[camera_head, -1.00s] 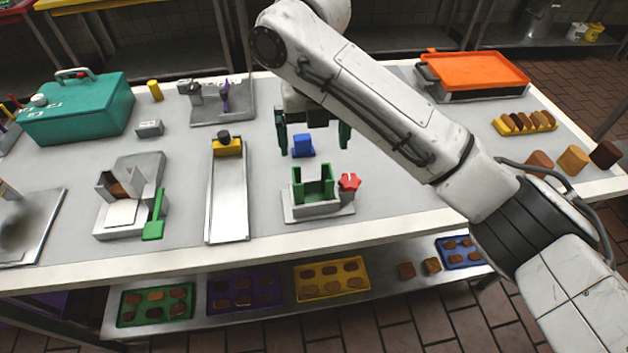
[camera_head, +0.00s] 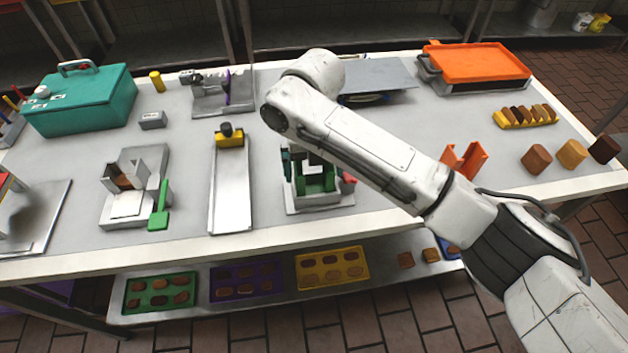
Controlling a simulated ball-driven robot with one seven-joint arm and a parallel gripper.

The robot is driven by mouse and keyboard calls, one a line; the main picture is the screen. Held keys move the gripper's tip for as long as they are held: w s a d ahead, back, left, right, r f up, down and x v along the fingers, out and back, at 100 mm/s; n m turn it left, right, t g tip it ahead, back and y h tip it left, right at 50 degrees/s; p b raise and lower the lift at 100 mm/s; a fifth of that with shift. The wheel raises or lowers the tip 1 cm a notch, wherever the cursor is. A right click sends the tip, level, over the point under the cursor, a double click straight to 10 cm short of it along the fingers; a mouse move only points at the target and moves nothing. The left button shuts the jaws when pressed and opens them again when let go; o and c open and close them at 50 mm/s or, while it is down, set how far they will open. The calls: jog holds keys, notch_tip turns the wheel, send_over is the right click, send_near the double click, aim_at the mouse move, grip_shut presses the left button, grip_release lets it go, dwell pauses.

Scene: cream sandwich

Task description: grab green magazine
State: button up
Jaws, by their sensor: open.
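The green magazine (camera_head: 316,186), an upright U-shaped holder, sits in a grey metal base (camera_head: 320,207) near the front middle of the table. My gripper (camera_head: 313,170) is open and low over the magazine. Its left dark teal finger shows at the magazine's upper left side; the other finger is hidden behind my arm. I cannot tell whether the fingers touch the magazine.
A metal slide with a yellow block (camera_head: 229,139) stands left of the magazine. An orange holder (camera_head: 464,160) stands to the right. A grey fixture with a green paddle (camera_head: 158,208) is further left. An orange-lidded tray (camera_head: 475,66) is at the back right.

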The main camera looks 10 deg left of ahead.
jog(key=c, duration=1.2)
jog(key=shift+r, duration=0.2)
